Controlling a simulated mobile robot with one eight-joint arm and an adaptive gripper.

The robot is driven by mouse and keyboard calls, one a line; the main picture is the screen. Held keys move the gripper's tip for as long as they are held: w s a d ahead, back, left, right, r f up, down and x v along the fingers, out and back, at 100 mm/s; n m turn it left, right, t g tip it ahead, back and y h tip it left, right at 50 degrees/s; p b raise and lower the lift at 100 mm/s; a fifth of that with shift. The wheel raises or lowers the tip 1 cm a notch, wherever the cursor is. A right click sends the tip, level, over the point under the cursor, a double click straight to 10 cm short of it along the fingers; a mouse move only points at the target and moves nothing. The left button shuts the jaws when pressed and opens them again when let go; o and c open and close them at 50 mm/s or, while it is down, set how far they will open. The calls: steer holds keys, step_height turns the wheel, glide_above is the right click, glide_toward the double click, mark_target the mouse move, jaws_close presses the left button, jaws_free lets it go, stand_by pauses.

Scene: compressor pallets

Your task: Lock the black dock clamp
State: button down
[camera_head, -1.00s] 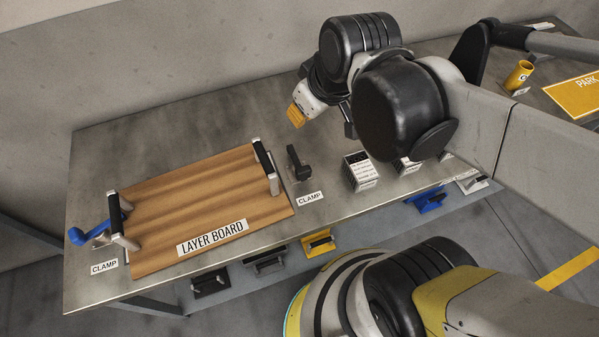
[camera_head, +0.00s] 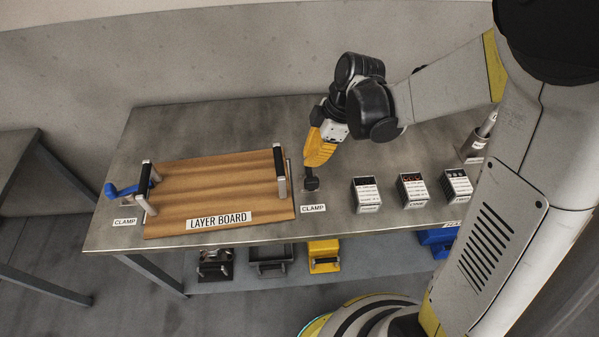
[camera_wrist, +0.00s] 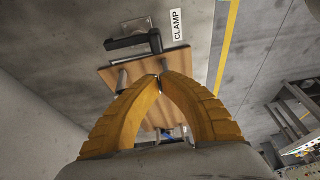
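The black dock clamp (camera_head: 311,183) sits on the bench just right of the wooden layer board (camera_head: 195,173), behind a CLAMP label. My gripper (camera_head: 313,164) points down at it from above; its yellow fingers hide part of the clamp in the head view. In the wrist view, the fingertips (camera_wrist: 161,77) come together with nothing visible between them. The clamp's black lever (camera_wrist: 130,41) lies beyond the tips there, with a light metal plate beside it. I cannot tell whether the fingers touch the clamp.
A blue clamp (camera_head: 122,190) is at the board's left edge. The board has two black-topped upright handles, one (camera_head: 280,170) near the black clamp. Several labelled boxes (camera_head: 367,194) stand to the right. A lower shelf holds a yellow bin (camera_head: 323,254) and others.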

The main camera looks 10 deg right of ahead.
mark_target(309, 171)
steer(key=shift+a, duration=0.1)
steer(key=b+x, duration=0.4)
steer(key=x, duration=0.6)
stand_by(0.5)
